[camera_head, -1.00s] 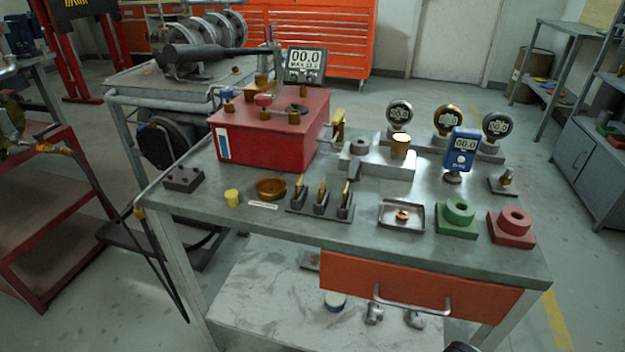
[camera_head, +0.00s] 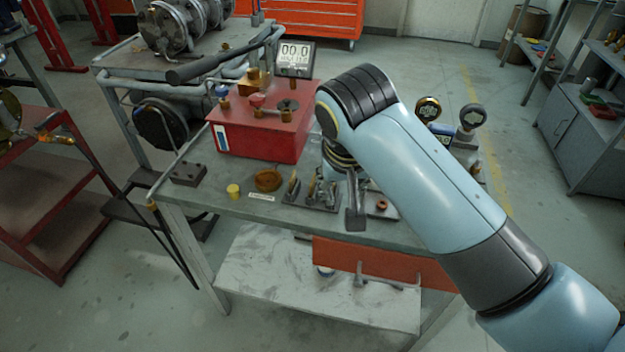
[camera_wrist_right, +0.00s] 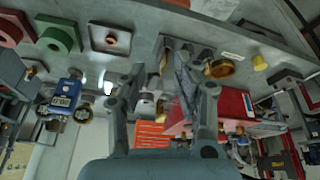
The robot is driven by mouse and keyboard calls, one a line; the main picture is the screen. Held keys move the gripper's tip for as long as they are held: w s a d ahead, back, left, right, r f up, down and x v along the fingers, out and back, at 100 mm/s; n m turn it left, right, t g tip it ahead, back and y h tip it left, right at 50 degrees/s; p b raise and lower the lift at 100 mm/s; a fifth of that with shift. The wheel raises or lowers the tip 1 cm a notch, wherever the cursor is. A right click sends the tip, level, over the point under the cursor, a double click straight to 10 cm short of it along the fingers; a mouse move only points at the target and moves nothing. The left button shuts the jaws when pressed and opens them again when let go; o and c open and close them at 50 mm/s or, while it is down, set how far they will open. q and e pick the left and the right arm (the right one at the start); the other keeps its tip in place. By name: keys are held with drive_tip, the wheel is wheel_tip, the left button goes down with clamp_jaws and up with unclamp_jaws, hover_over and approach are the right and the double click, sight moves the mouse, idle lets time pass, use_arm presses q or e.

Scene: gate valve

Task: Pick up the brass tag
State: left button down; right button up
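Small upright brass tags stand in a dark slotted rack (camera_head: 316,205) near the table's front edge. The leftmost brass tag (camera_head: 293,184) shows clear of my arm; those to its right are partly covered by my gripper. My right gripper (camera_head: 340,200) reaches down at the rack's right part, its arm coming in from the right. In the right wrist view my right gripper (camera_wrist_right: 163,78) has its fingers spread, with the rack (camera_wrist_right: 176,42) beyond the fingertips. A brass tag (camera_wrist_right: 163,60) shows between them; I cannot tell whether anything is touched. My left gripper is not in view.
A red box (camera_head: 262,140) with a gauge display (camera_head: 294,57) stands behind the rack. A brass dish (camera_head: 268,180), a yellow cap (camera_head: 233,191) and a dark block (camera_head: 188,173) are to the left. A tray (camera_head: 385,208) is right of the rack. My arm hides much of the table's right side.

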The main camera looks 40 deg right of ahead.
drive_tip(key=w+a+r+m, duration=0.15)
drive_tip(key=w+m, duration=0.25)
drive_tip(key=w, duration=0.5)
drive_tip(key=h, duration=0.1)
hover_over(312, 180)
drive_tip(key=s+a, duration=0.1)
drive_tip(key=a, duration=0.1)
wheel_tip(312, 180, down, 4)
drive_tip(key=x, duration=0.6)
drive_tip(key=shift+s+d, duration=0.1)
drive_tip(key=shift+s, duration=0.2)
drive_tip(key=shift+c, duration=0.3)
clamp_jaws()
